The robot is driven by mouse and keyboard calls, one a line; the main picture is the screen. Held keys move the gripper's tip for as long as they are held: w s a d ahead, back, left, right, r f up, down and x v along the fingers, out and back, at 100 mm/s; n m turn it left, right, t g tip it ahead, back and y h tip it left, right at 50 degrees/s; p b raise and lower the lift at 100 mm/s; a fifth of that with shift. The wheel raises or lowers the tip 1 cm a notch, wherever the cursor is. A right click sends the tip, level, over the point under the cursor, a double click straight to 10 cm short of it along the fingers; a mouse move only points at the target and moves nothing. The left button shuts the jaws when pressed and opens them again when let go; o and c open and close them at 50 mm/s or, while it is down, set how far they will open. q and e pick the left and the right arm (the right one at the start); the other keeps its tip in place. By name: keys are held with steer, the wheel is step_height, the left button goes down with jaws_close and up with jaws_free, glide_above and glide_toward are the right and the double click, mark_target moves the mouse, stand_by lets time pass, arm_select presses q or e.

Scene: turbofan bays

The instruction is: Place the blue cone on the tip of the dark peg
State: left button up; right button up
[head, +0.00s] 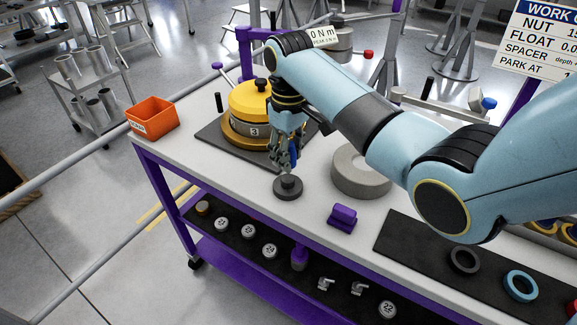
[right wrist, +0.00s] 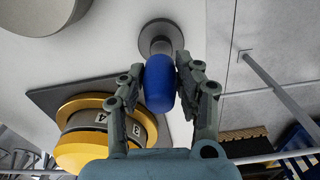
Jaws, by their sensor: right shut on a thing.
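The blue cone (right wrist: 159,84) is held between the two fingers of my right gripper (right wrist: 160,78). From this angle it looks like a rounded blue block. In the head view only a sliver of the blue cone (head: 293,157) shows beside the fingers of my right gripper (head: 286,163). The dark peg (head: 288,182) stands on a round dark base on the white table, just below the gripper. In the right wrist view the dark peg (right wrist: 160,44) is beyond the cone's far end; I cannot tell the gap between them. My left gripper is not in view.
A yellow-topped round unit (head: 250,100) on a dark mat stands close behind the gripper. A grey ring (head: 350,184) and a purple block (head: 342,218) lie to the right. An orange bin (head: 152,117) is at the left corner. A dark mat (head: 410,240) holds rings.

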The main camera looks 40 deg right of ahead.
mark_target(288, 178)
step_height(288, 178, down, 4)
steer(key=shift+a+r, duration=0.1)
steer(key=shift+f, duration=0.2)
steer(key=o, duration=0.9)
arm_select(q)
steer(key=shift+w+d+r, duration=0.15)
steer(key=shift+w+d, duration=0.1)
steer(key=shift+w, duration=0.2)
arm_select(e)
steer(key=shift+o, duration=0.2)
step_height(288, 178, up, 12)
steer(key=shift+r, duration=0.1)
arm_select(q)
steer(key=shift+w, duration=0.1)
